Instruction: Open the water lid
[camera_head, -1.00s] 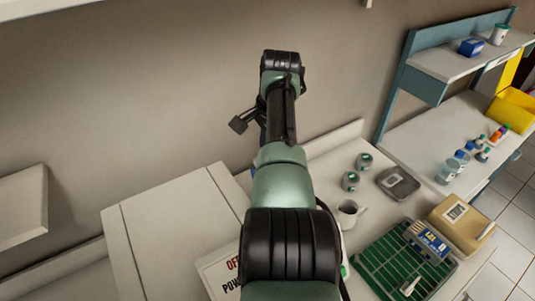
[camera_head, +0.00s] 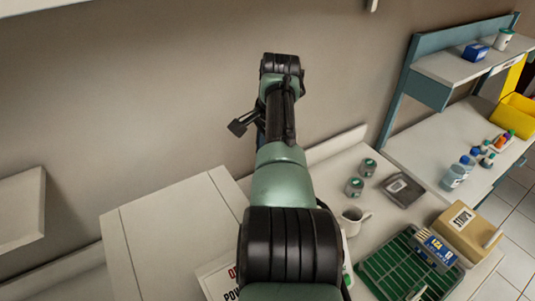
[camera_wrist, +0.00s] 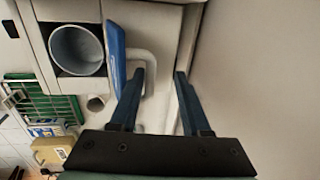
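In the wrist view, a blue panel (camera_wrist: 116,42), which looks like the water lid, stands edge-on beside a round, open, grey-blue container (camera_wrist: 78,48). A white loop handle (camera_wrist: 146,60) is on the panel's right side. My gripper (camera_wrist: 160,72) is open. Its left fingertip is at the handle loop, and its right fingertip is apart to the right. Whether the left finger touches the handle is unclear. In the head view, my arm hides the container and lid, and part of my gripper (camera_head: 240,127) shows at the arm's far end.
A white cabinet (camera_head: 165,225) is at the left, against the wall. The counter to the right holds a white mug (camera_head: 352,220), two small jars, a grey box (camera_head: 403,190), a green rack (camera_head: 385,268) and a tan box (camera_head: 468,232). The wall is close beyond my gripper.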

